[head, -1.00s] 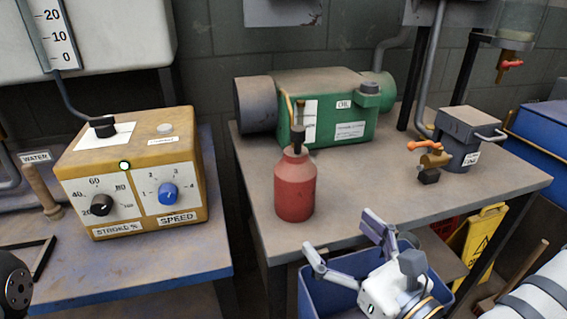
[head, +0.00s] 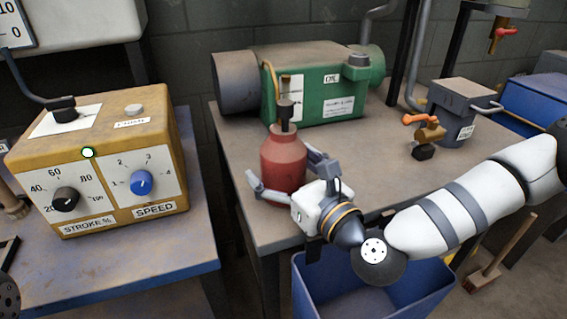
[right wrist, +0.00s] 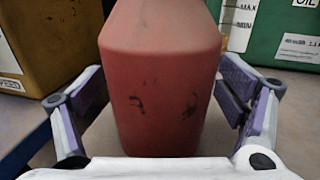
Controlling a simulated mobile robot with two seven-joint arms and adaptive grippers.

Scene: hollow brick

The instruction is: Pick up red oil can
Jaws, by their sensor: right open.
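The red oil can (head: 283,163) stands upright on the worktable near its front left edge, with a dark nozzle on top. My right gripper (head: 285,180) is at the can, with one finger on either side of its body. In the right wrist view the can (right wrist: 162,85) fills the middle between the open fingers, and gaps show between the fingers and the can's sides. The can's base is hidden behind the gripper in the head view.
A green motor-like machine (head: 330,95) stands just behind the can. A yellow control box (head: 105,165) sits on the blue bench to the left. A grey valve unit (head: 462,105) is at the table's right. A blue bin (head: 385,295) stands below the front edge.

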